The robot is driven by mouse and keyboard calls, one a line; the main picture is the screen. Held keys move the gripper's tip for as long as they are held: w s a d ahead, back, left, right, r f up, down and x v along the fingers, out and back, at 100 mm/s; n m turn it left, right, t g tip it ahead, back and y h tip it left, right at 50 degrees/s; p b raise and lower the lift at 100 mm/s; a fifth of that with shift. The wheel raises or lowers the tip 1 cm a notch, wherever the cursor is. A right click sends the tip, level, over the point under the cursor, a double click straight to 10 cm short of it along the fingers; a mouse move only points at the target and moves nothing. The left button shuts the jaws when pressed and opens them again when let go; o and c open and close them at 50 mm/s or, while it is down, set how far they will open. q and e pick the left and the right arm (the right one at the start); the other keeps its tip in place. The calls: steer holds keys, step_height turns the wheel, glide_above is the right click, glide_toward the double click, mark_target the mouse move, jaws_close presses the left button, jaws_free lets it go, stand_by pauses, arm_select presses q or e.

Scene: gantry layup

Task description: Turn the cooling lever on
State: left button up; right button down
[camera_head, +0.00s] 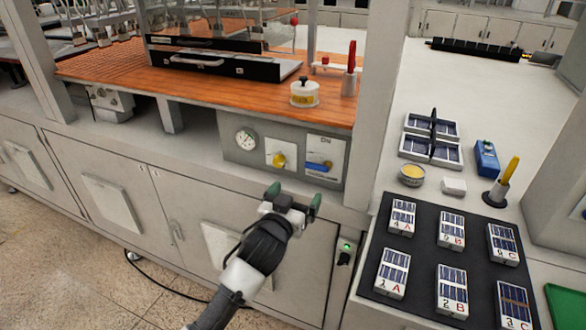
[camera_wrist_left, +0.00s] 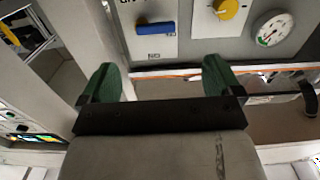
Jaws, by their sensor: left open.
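The blue lever (camera_head: 318,166) lies roughly level across a white plate on the grey control panel (camera_head: 232,158) under the orange worktop. A label that looks like "ON" is at the plate's top. In the left wrist view the lever (camera_wrist_left: 155,28) shows upside down, with lettering on both sides of it. My left gripper (camera_head: 294,197) is in front of and below the panel, apart from the lever. Its green fingers are spread and empty. In the wrist view the gripper (camera_wrist_left: 160,80) has the lever ahead, between the lines of its fingers. My right gripper is not in view.
A yellow knob (camera_head: 278,160) and a round gauge (camera_head: 246,139) sit left of the lever. A white post (camera_head: 370,110) stands right of the panel. A black mat (camera_head: 425,258) with several numbered panel pieces lies on the right counter. Cabinet doors are below.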

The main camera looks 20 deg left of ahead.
mark_target(316, 168)
arm_select(q)
steer(key=w, duration=0.6)
steer(key=w+d+p, duration=0.1)
steer(key=w, duration=0.2)
steer(key=shift+r, duration=0.15)
steer(key=shift+w+d, duration=0.1)
steer(key=shift+w, duration=0.65)
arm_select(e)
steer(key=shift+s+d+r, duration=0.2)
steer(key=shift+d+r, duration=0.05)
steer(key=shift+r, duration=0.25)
arm_select(q)
steer(key=c, duration=0.9)
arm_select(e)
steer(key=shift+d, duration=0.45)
